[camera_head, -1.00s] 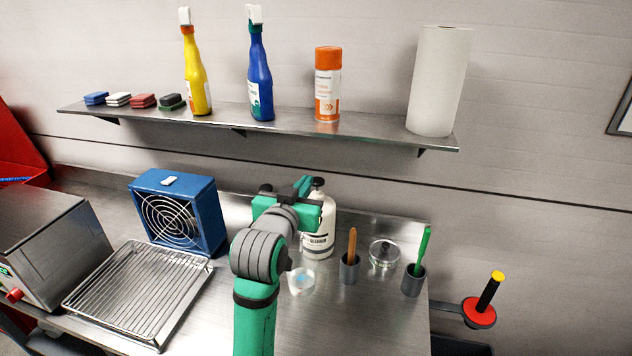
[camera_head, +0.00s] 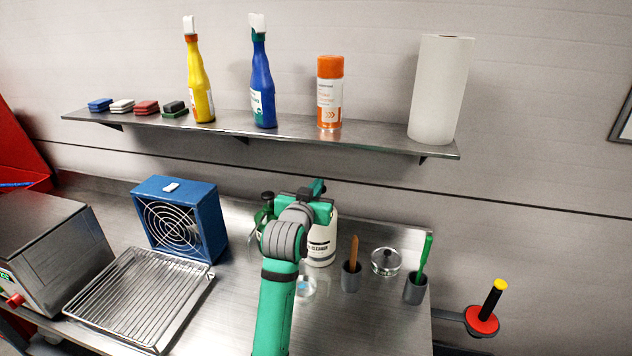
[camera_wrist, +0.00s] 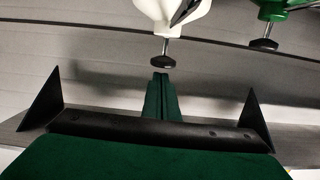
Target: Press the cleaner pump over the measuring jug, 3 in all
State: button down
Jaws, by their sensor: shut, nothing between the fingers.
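The white cleaner bottle (camera_head: 322,245) stands on the steel counter, partly behind my arm. In the wrist view the picture is upside down and shows its white body (camera_wrist: 167,12) and black pump head (camera_wrist: 164,62). My gripper (camera_wrist: 162,78) is shut and empty, its fingertips very close to that pump head; I cannot tell whether they touch. In the head view my gripper (camera_head: 318,187) hides the pump head. The clear measuring jug (camera_head: 306,286), with something blue in it, stands in front of the bottle, partly hidden by my arm.
A green bottle with a black pump (camera_head: 266,214) stands left of the cleaner, also in the wrist view (camera_wrist: 285,12). Grey cups (camera_head: 351,277) (camera_head: 415,288) and a glass dish (camera_head: 386,260) are to the right. A blue fan (camera_head: 178,225) and a wire rack (camera_head: 140,297) are left. A shelf (camera_head: 290,134) hangs above.

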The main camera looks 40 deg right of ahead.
jog(key=shift+f, duration=0.25)
jog(key=shift+f, duration=1.7)
jog(key=r, duration=0.4)
jog(key=shift+a, duration=0.2)
jog(key=v, duration=0.9)
jog(key=shift+s+a+r, duration=0.2)
jog(key=shift+s+r, duration=0.1)
jog(key=shift+s+a, duration=0.15)
jog(key=shift+s, duration=0.15)
jog(key=shift+w, duration=0.15)
